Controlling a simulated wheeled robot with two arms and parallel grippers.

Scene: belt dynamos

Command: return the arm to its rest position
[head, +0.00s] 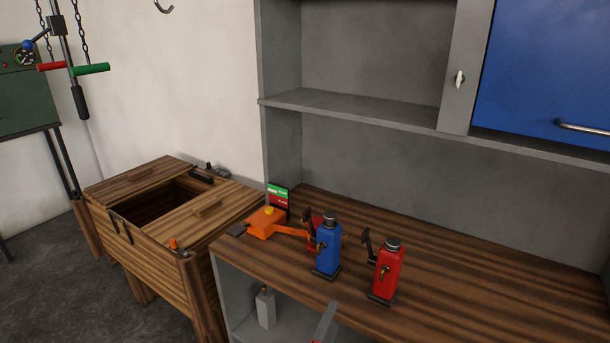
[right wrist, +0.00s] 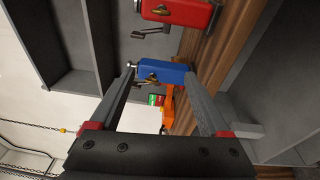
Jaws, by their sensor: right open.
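My right gripper (right wrist: 160,74) is open, with its two grey fingers spread in the right wrist view and nothing held between them. A blue dynamo (right wrist: 166,73) shows in the gap at the fingertips; I cannot tell how far beyond them it is. In the head view only a grey finger of my right gripper (head: 325,322) shows, low at the bench's front edge. The blue dynamo (head: 328,250) stands upright on the bench, left of a red dynamo (head: 387,273). Another red one (head: 312,234) is partly hidden behind the blue one. My left gripper is out of view.
The wooden bench (head: 470,285) is clear to the right. An orange device (head: 265,223) and a green-and-red sign (head: 279,196) sit at its left end. A wooden chest (head: 155,255) with an opening stands left. A grey shelf (head: 350,108) and blue cabinet door (head: 550,70) hang above.

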